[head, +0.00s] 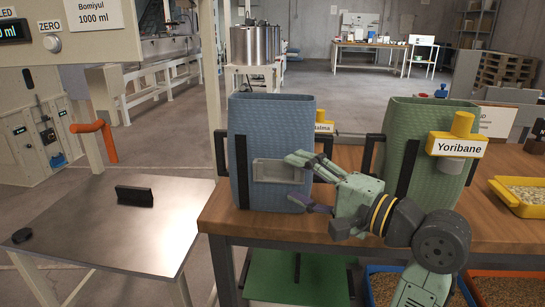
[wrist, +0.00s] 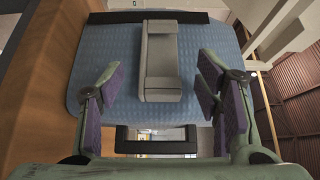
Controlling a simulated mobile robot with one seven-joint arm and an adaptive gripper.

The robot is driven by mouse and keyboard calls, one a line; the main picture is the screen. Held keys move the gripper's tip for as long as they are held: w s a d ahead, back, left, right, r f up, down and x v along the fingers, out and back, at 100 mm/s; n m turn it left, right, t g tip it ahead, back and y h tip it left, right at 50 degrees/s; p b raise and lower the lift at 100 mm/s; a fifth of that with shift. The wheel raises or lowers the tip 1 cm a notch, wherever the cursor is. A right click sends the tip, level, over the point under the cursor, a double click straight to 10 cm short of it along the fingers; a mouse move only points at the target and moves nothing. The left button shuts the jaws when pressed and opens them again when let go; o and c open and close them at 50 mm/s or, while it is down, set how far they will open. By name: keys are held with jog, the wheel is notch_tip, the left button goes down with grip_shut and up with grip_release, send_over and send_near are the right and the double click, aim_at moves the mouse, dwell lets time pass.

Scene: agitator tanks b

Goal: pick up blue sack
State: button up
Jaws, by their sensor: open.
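The blue sack (head: 270,110) stands upright on the wooden table, left of the green sack. It has a grey block-like handle (head: 280,171) on its front face and black frame bars at its sides. My gripper (head: 303,181) is open in front of the sack's face, near the handle's right end. In the wrist view the blue sack (wrist: 105,50) fills the middle, and the grey handle (wrist: 160,62) lies between the open purple-padded fingers of my gripper (wrist: 160,90). I see nothing held. Whether the fingers touch the sack, I cannot tell.
The green sack (head: 408,125) stands to the right with a yellow Yoribane tag (head: 459,146). A yellow tray (head: 525,198) of grains is at the right on the wooden table (head: 235,217). A metal table (head: 95,235) stands lower left.

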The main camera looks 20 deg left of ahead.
jog(key=shift+w+a, duration=0.15)
jog(key=shift+a, duration=0.3)
jog(key=c, duration=1.4)
